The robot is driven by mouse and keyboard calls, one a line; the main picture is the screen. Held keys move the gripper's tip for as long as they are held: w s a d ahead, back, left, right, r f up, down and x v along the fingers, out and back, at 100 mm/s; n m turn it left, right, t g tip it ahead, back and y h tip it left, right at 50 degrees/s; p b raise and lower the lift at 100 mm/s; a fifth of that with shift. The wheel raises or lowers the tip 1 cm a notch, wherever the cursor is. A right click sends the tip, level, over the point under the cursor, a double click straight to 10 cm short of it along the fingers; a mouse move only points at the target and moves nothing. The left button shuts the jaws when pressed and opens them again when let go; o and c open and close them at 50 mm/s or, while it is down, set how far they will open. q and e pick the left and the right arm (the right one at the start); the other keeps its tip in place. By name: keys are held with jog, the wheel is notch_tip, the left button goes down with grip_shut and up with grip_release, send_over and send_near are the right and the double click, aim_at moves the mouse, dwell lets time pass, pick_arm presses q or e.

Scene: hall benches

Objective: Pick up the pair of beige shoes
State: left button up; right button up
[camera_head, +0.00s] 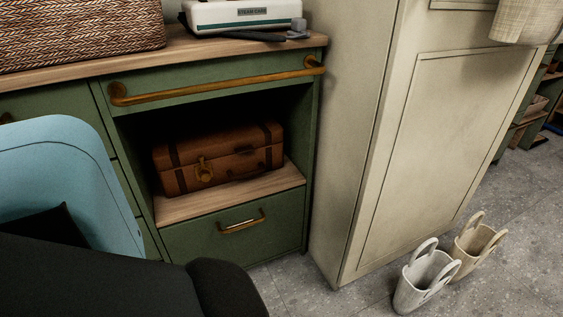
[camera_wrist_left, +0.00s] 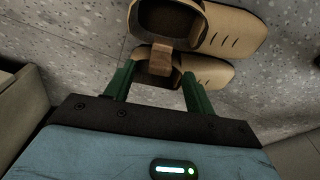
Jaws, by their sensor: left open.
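The pair of beige shoes shows in the left wrist view, one shoe (camera_wrist_left: 232,28) at the top and the other shoe (camera_wrist_left: 208,71) just below it. Both have dark openings toward the left and toes toward the right. A brown tab (camera_wrist_left: 163,60) spans between them. My left gripper (camera_wrist_left: 155,75) has two green fingers spread apart, with the near shoe and the tab in line with the gap. I cannot tell how far the fingertips are from the shoes. The shoes do not show in the head view. My right gripper is not in view.
In the head view, a green cabinet (camera_head: 190,239) holds a brown suitcase (camera_head: 230,160). A beige cabinet (camera_head: 425,150) stands to its right. A white basket (camera_head: 420,285) and a tan basket (camera_head: 475,245) stand on the grey floor. The floor around them is clear.

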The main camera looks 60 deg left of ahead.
pick_arm(q)
jog(key=f+b, duration=0.1)
jog(key=f, duration=0.1)
jog(key=a+f+b, duration=0.1)
jog(key=f+b, duration=0.1)
jog(key=shift+s+f, duration=0.1)
jog(key=shift+f, duration=0.25)
jog(key=shift+r, duration=0.1)
jog(key=shift+c, duration=0.6)
jog(key=c, duration=0.7)
grip_shut()
